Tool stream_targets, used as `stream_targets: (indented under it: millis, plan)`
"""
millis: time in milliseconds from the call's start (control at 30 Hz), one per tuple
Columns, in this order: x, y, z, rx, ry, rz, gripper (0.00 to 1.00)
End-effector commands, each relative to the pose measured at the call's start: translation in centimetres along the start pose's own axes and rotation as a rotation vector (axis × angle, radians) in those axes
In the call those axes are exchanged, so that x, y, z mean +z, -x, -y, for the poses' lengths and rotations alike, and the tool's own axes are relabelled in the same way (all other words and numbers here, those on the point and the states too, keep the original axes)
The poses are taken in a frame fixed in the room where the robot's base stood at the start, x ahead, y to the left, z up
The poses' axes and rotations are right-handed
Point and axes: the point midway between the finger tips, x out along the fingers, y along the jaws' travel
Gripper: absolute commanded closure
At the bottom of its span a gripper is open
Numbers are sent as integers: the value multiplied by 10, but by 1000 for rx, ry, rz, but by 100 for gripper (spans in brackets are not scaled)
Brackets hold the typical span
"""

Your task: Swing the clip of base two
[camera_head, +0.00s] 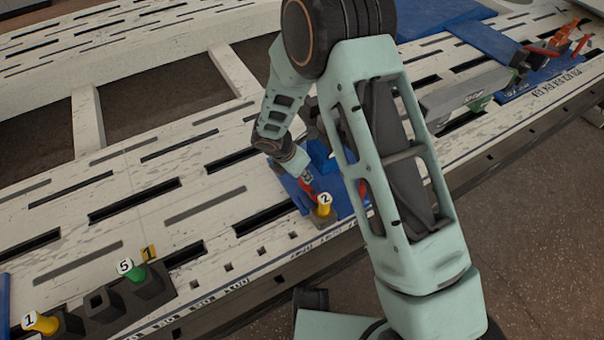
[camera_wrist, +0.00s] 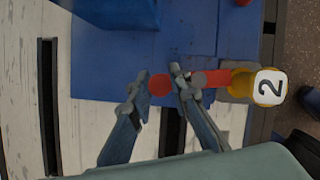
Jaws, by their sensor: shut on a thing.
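Base two is a blue plate that shows behind my arm in the head view (camera_head: 347,208) and across the top of the wrist view (camera_wrist: 100,75). A yellow cylinder with a white cap marked 2 (camera_head: 324,206) stands at its near edge; it also shows at the right of the wrist view (camera_wrist: 269,87). The red clip (camera_wrist: 215,79) runs from the yellow cylinder leftward between my fingers. My gripper (camera_wrist: 160,88) is shut on the clip's red end, low over the plate. In the head view my wrist hides part of the grip.
Other numbered pieces stand at the front left: a green one marked 5 (camera_head: 132,271) and a yellow one marked 1 (camera_head: 40,322). Another blue base with red and orange parts (camera_head: 545,72) lies at the back right.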

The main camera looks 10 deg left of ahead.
Motion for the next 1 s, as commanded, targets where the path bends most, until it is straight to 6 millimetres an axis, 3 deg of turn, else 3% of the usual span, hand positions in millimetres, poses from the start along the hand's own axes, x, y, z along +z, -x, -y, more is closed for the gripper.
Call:
stream_targets:
  millis: [167,400,433,567,867,1000]
  plan:
    - [5,-1,1,-42,-98,-1,100]
    - [4,-2,1,-43,-102,-1,100]
    - [4,-2,1,-43,-102,-1,79]
    - [4,-2,1,-43,-102,-1,65]
    - [5,-1,1,-42,-102,0,64]
    - [5,11,-1,-39,-102,0,64]
